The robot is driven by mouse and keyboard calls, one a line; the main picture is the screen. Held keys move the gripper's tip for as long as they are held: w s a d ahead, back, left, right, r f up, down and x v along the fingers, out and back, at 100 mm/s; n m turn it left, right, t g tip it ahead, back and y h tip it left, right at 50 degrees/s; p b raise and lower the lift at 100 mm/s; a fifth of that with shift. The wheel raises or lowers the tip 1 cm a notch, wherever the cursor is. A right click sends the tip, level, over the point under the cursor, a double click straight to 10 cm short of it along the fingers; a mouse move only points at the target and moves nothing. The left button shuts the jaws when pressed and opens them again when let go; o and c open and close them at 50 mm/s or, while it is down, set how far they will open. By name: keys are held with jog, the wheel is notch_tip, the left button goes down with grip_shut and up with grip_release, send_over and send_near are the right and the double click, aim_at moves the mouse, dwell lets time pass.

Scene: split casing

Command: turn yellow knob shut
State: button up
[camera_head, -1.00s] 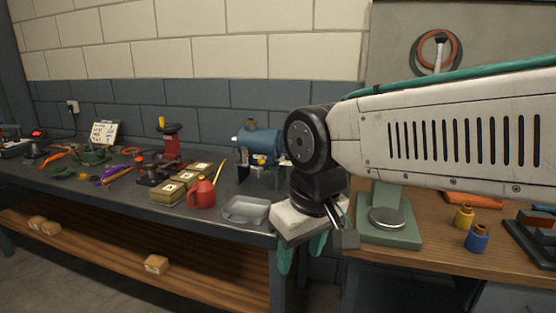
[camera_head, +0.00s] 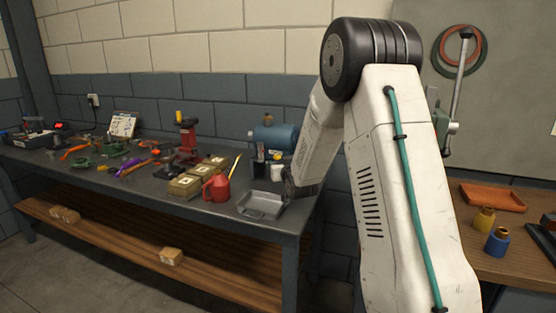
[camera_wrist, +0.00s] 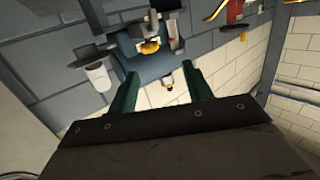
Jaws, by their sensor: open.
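A blue cylindrical machine (camera_head: 276,138) stands at the back of the bench, near the wall. It also shows in the wrist view (camera_wrist: 145,68), seen upside down. A yellow knob (camera_wrist: 150,47) is on its fittings in the wrist view. A small fitting with yellow on it (camera_wrist: 167,86) sticks out of the tank's other side. My gripper (camera_wrist: 160,76) shows two green fingers, apart and empty, pointing towards the machine. The knob lies beyond the fingertips and is not touched. In the head view my gripper is hidden; only my arm shows, right of the machine.
A grey tray (camera_head: 262,205), a red can (camera_head: 216,188) and tan boxes (camera_head: 185,187) stand in front of the machine. A red stand (camera_head: 188,140) is to its left. A second bench (camera_head: 500,235) with blue and yellow bottles is at right.

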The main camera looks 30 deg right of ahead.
aim_at(278, 158)
jog(key=shift+t+h, duration=0.3)
jog(key=shift+t, duration=0.3)
jog(key=w+d, duration=0.1)
jog(key=w, duration=0.1)
jog(key=w+d+f, duration=0.1)
jog(key=w, duration=0.2)
jog(key=w+d, duration=0.2)
jog(key=w, duration=0.1)
jog(key=shift+w+f, duration=0.2)
jog(key=shift+f, duration=0.15)
jog(key=c, duration=1)
